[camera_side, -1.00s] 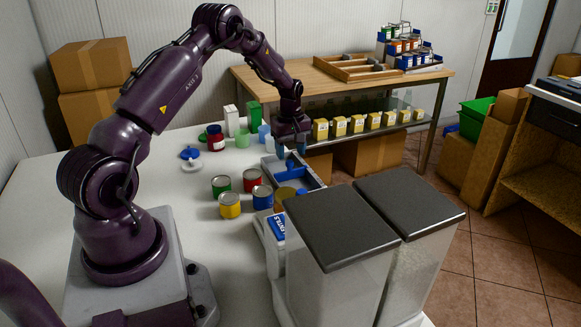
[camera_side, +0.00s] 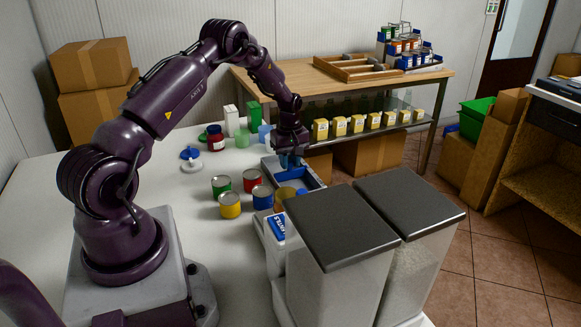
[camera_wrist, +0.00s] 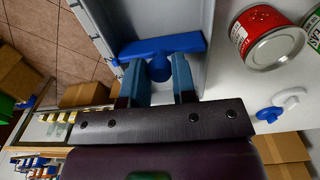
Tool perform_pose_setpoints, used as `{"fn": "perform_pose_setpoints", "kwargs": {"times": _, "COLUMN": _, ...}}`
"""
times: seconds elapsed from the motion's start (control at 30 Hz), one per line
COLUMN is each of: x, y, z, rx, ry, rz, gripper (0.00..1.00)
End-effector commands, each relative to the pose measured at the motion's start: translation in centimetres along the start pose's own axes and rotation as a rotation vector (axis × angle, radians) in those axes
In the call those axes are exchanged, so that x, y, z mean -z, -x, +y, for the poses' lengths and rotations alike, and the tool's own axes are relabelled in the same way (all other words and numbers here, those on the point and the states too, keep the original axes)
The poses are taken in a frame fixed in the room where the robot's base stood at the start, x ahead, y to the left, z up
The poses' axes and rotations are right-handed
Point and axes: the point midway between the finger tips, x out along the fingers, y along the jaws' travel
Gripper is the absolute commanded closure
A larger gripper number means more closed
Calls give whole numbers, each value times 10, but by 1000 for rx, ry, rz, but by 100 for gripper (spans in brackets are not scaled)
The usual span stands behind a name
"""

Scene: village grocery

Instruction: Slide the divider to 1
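The blue divider (camera_wrist: 160,47) lies across the grey tray (camera_wrist: 95,25) in the wrist view, with a round knob (camera_wrist: 160,68) on it. Dark marks run along one tray wall; I cannot read their numbers. My gripper (camera_wrist: 161,66) has its two blue fingers apart, one on each side of the knob, with gaps showing. In the side view my gripper (camera_side: 291,162) is low at the far end of the tray (camera_side: 318,179) and hides much of the divider.
Several cans, including a red can (camera_side: 252,180) and a yellow can (camera_side: 230,205), stand left of the tray. Two tall dark-lidded bins (camera_side: 340,228) stand in front of it. The table's left side is clear.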

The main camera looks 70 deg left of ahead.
Motion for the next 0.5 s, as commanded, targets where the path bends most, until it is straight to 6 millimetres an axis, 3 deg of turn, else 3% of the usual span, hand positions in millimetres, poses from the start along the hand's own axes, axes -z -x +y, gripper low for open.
{"fn": "perform_pose_setpoints", "kwargs": {"times": 0.5, "x": -25, "y": 1, "z": 1, "rx": -1, "ry": -1, "rz": -1, "gripper": 88}}
